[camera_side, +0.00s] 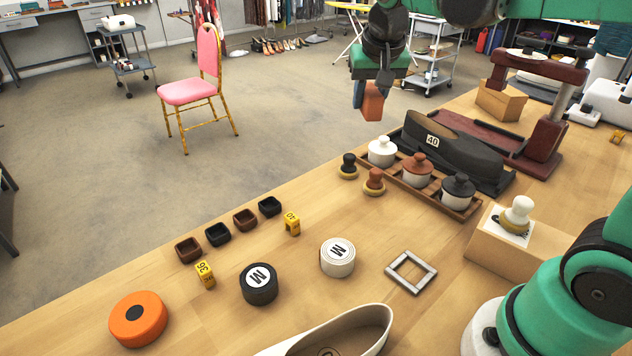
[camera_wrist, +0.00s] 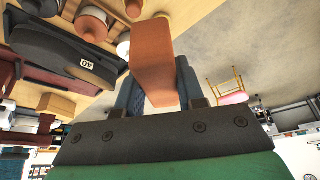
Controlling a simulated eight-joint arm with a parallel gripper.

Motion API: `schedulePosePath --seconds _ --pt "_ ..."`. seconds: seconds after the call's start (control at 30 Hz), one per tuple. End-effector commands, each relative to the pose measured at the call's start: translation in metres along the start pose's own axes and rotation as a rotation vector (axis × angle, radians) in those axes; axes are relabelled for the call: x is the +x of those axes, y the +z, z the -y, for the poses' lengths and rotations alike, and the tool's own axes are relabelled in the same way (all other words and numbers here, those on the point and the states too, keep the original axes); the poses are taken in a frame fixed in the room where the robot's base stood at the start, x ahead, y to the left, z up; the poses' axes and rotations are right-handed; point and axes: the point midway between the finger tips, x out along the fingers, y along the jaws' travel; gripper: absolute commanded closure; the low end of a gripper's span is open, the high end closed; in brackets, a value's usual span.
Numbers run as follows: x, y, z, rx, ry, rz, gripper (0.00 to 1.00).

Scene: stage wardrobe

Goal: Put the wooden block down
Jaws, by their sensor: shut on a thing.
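The wooden block (camera_side: 372,107) is reddish brown and hangs in my gripper (camera_side: 366,92), held up in the air. In the side view it shows against the grey floor, beyond the table's far edge in the picture; I cannot tell whether it is over the table. In the wrist view the block (camera_wrist: 152,50) stands out lengthwise between the two blue-grey fingers of my gripper (camera_wrist: 158,85), which are shut on it. Nothing appears to touch the block from below.
A grey frame (camera_side: 411,272) lies among bare tabletop. A pink chair (camera_side: 200,90) stands on the floor.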

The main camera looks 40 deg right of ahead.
Motion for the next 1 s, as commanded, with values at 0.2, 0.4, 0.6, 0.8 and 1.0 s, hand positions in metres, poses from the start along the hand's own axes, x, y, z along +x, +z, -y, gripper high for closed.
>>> schedulePosePath --seconds 0.2,0.4,0.6,0.8,1.0 --pt "-0.006 0.008 -0.051 0.507 0.214 0.0 1.0" --pt "-0.012 0.015 -0.079 0.811 0.34 0.0 1.0" --pt "0.001 0.023 -0.086 0.895 0.373 0.001 1.0" --pt "0.042 0.04 -0.086 0.893 0.371 0.001 1.0" --pt "0.081 0.055 -0.085 0.891 0.37 0.001 1.0"
